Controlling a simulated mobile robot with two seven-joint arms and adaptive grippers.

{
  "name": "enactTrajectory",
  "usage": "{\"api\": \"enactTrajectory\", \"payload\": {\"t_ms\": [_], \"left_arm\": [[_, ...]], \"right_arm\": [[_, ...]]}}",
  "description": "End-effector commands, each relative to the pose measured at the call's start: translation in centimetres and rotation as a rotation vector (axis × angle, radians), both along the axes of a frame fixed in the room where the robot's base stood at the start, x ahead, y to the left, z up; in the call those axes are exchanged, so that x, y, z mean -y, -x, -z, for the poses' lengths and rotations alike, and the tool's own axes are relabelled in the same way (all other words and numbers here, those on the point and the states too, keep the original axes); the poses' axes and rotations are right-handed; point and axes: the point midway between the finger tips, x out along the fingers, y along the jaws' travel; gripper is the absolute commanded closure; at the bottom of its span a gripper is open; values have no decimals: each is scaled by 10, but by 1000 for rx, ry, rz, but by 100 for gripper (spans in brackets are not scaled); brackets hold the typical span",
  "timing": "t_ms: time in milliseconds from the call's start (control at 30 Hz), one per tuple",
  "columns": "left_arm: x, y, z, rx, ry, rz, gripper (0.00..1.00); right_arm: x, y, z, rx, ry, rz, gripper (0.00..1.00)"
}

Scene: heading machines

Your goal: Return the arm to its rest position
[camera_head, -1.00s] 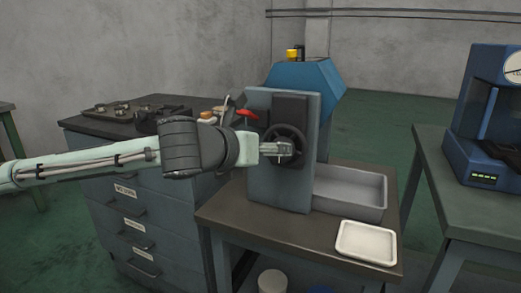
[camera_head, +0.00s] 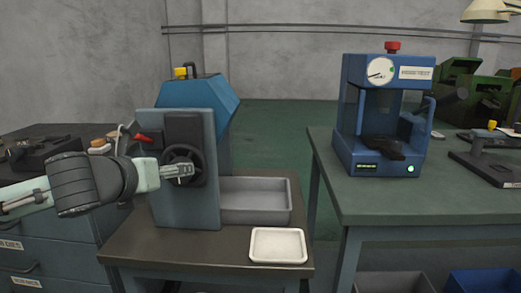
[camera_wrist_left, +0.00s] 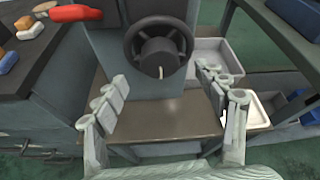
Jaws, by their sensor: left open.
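My left arm comes in from the left in the head view. Its gripper (camera_head: 184,170) is in front of the black handwheel (camera_head: 197,161) on the grey front panel (camera_head: 187,215) of a blue machine (camera_head: 192,101). In the left wrist view the gripper (camera_wrist_left: 166,95) is open, with its fingers spread wide and nothing between them. The handwheel (camera_wrist_left: 130,38) is beyond the fingertips there, with a visible gap. My right gripper is not in view.
A grey bin (camera_head: 255,214) and a white tray (camera_head: 278,259) stand right of the panel on the brown table (camera_head: 225,270). A drawer cabinet (camera_head: 45,240) is at left, close to my arm. A blue tester (camera_head: 372,160) stands on the right table (camera_head: 400,196).

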Motion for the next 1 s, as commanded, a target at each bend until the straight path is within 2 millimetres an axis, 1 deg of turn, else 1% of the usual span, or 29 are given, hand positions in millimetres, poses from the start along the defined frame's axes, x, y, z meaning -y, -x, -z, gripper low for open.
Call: {"api": "enactTrajectory", "payload": {"t_ms": [33,200,300,400,600,1000], "left_arm": [[1,-10,5,-1,0,-2,29],[4,-40,17,0,-1,-1,29],[5,-54,22,1,-1,0,29],[6,-64,26,1,-1,0,29],[6,-73,30,1,-1,0,29],[6,-69,28,1,8,1,29]], "right_arm": [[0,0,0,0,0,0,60],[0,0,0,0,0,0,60],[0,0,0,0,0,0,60],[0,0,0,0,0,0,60],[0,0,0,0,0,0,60],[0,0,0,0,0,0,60]]}}
